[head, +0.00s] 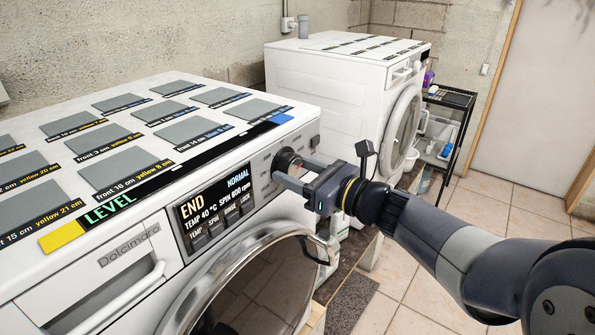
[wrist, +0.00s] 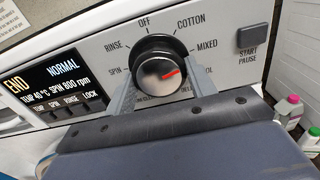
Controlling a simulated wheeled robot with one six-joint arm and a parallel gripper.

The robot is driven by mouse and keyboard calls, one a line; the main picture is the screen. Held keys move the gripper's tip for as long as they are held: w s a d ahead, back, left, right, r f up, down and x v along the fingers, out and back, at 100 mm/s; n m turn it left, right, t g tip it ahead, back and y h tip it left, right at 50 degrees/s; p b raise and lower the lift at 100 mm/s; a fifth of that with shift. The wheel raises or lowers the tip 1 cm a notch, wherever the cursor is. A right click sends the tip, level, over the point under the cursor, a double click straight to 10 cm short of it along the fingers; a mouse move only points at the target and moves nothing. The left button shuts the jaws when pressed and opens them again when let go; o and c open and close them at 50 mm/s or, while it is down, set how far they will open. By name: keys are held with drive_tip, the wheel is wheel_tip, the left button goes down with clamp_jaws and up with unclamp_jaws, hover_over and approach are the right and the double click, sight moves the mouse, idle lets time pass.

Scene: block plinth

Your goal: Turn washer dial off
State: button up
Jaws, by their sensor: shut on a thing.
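The washer dial (wrist: 162,72) is a round black knob with a silver face on the front panel of the near washer (head: 150,262). Its red mark points right and slightly up in the wrist view, between MIXED and a partly hidden label ending in "OL". OFF is printed above the dial, with COTTON to its right and RINSE and SPIN to its left. My gripper (wrist: 163,86) is shut on the dial, one finger on each side. In the head view the dial (head: 289,160) shows at the fingertips. The lower labels are partly hidden by my gripper.
The display (wrist: 52,80) reads END, NORMAL, TEMP 40 °C, SPIN 800 rpm. A START PAUSE button (wrist: 253,37) sits right of the dial. The round glass door (head: 235,285) is below. A second washer (head: 320,80) and a black shelf cart (head: 455,130) stand behind.

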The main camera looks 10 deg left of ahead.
drive_tip(key=shift+c, duration=0.6)
drive_tip(key=shift+f+b, duration=0.15)
drive_tip(key=shift+b, duration=0.4)
drive_tip(key=n+b, duration=0.2)
drive_tip(key=b, duration=0.1)
drive_tip(key=shift+f, duration=0.15)
drive_tip(key=n+b, duration=0.4)
drive_tip(key=b, duration=0.2)
drive_tip(key=shift+n, duration=0.4)
drive_tip(key=n+b, duration=0.5)
drive_tip(key=b, duration=0.1)
drive_tip(key=shift+w, duration=0.1)
drive_tip(key=n+b, duration=0.3)
drive_tip(key=shift+r+n+b, duration=0.3)
drive_tip(key=shift+n+b, duration=0.05)
drive_tip(key=shift+n, duration=0.05)
drive_tip(key=shift+r, duration=0.1)
